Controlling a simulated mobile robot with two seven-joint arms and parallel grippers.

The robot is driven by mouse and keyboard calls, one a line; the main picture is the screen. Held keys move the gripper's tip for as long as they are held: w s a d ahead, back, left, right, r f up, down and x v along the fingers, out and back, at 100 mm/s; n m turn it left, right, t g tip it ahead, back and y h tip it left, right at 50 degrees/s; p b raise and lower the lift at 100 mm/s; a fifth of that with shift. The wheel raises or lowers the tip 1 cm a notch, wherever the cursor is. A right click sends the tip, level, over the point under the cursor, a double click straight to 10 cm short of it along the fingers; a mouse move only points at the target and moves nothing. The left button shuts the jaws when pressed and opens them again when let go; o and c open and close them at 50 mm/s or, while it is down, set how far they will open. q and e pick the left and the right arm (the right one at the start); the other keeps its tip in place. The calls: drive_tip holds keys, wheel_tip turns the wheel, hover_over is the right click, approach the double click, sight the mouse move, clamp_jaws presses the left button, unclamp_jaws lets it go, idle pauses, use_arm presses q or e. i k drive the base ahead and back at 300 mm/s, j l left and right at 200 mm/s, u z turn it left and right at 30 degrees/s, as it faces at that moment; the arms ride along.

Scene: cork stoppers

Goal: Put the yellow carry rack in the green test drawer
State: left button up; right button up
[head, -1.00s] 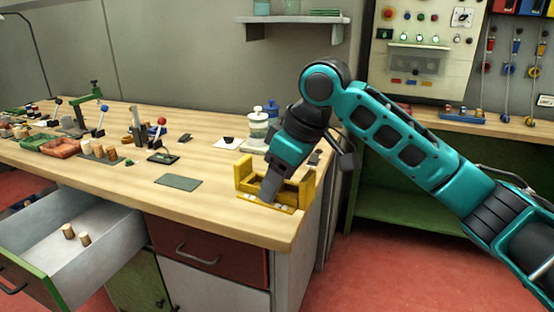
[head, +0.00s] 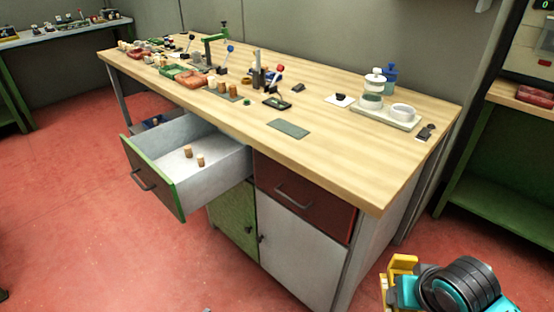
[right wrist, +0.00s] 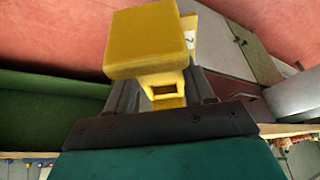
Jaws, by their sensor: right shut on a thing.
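The yellow carry rack (head: 402,268) is at the lower right of the head view, off the bench and partly behind my right arm. In the right wrist view the yellow rack (right wrist: 148,45) fills the upper middle. My right gripper (right wrist: 165,98) is shut on it, with a dark finger on each side. The green test drawer (head: 152,178) stands pulled out at the bench's left, with a green front and a pale inside. Two cork stoppers (head: 200,161) stand in it.
The wooden bench top (head: 340,150) holds a grey mat (head: 289,128), a tray with jars (head: 385,115) and several small tools and corks. A shut red drawer (head: 300,196) is right of the open one. The red floor (head: 90,250) in front is clear.

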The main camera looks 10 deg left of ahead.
sight(179, 178)
drive_tip(key=i+j, duration=0.2)
drive_tip(key=j, duration=0.25)
drive_tip(key=i+j+u, duration=0.1)
drive_tip(key=j, duration=0.35)
drive_tip(key=i+j, duration=0.5)
drive_tip(key=j, duration=0.35)
drive_tip(key=i+j+u, duration=0.1)
drive_tip(key=j, duration=0.3)
drive_tip(key=i+j, duration=0.3)
drive_tip(key=i+j+z, duration=0.2)
drive_tip(key=i+j, duration=0.2)
